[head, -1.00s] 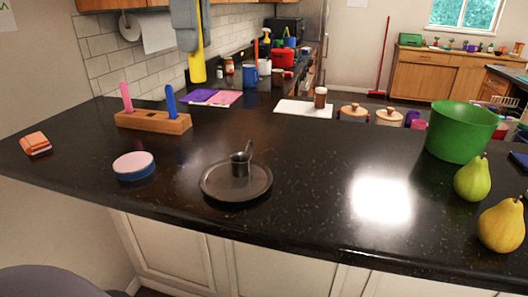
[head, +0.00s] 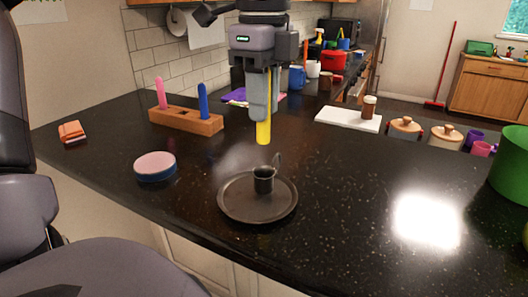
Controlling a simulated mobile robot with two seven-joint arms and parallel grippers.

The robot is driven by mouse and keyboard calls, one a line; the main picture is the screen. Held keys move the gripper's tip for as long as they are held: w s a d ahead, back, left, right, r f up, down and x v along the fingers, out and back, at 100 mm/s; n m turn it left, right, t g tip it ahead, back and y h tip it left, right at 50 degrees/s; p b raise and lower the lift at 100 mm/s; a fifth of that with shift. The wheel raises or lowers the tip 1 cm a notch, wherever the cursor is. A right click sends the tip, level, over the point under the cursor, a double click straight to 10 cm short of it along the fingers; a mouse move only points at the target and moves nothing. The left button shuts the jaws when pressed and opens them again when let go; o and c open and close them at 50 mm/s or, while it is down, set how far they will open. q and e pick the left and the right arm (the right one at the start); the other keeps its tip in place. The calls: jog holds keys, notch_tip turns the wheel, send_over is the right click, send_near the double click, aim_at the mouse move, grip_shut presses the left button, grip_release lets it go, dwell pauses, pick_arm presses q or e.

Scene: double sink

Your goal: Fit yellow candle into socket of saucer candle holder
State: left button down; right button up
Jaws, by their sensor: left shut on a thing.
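The yellow candle (head: 263,132) hangs upright in my left gripper (head: 261,112), which is shut on it. Its lower end points down and is clear of the counter. The saucer candle holder (head: 236,206) is a dark round metal dish on the black counter. A cup-like socket (head: 263,181) stands at its middle, with a thin handle rising at its right side. In the picture the candle is just above the socket with a gap between them; how far behind it the candle is I cannot tell. My right gripper is not in view.
A wooden block (head: 185,121) holding a pink candle (head: 161,93) and a blue candle (head: 203,101) stands left of the gripper. A round pink-topped tin (head: 155,166) sits left of the holder. A green bucket (head: 511,165) is far right. The counter right of the holder is clear.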

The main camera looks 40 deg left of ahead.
aim_at(264, 141)
pick_arm(q)
jog(key=shift+f, duration=4.65)
jog(key=c, duration=1)
grip_release()
notch_tip(264, 141, up, 12)
jog(key=shift+r, duration=0.2)
jog(key=shift+f, duration=0.1)
